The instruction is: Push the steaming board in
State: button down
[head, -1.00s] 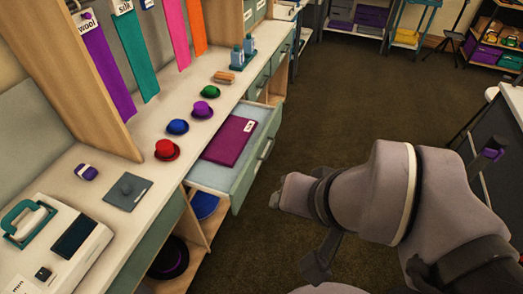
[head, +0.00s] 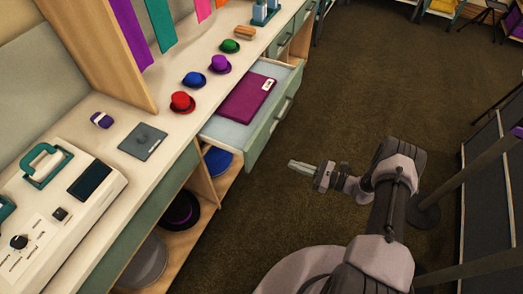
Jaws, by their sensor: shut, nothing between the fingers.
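The pulled-out unit, which I take for the steaming board (head: 228,133), sticks out from the counter front like an open drawer, with a pale inner surface and a grey-green front with a handle (head: 283,112). A flat purple piece (head: 245,97) with a white tag lies in it. My gripper (head: 292,164) is shut and empty, out over the brown floor to the right of the pulled-out front. It points left towards the counter and is apart from the unit.
Small red (head: 182,102), blue (head: 194,79), purple (head: 220,64) and green hats (head: 230,46) stand on the counter. A grey plate (head: 143,141) and a white machine (head: 62,205) are nearer. Open shelves below hold a dark hat (head: 180,212).

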aim_at(254, 152)
jog(key=shift+m, duration=0.3)
jog(key=b+x, duration=0.1)
jog(key=x, duration=0.3)
jog(key=b+x, duration=0.1)
jog(key=x, duration=0.3)
jog(key=f+b+x, duration=0.1)
jog(key=x, duration=0.3)
jog(key=shift+a, duration=0.3)
jog(key=shift+w+a, duration=0.4)
jog(key=shift+a, duration=0.15)
jog(key=shift+r, duration=0.1)
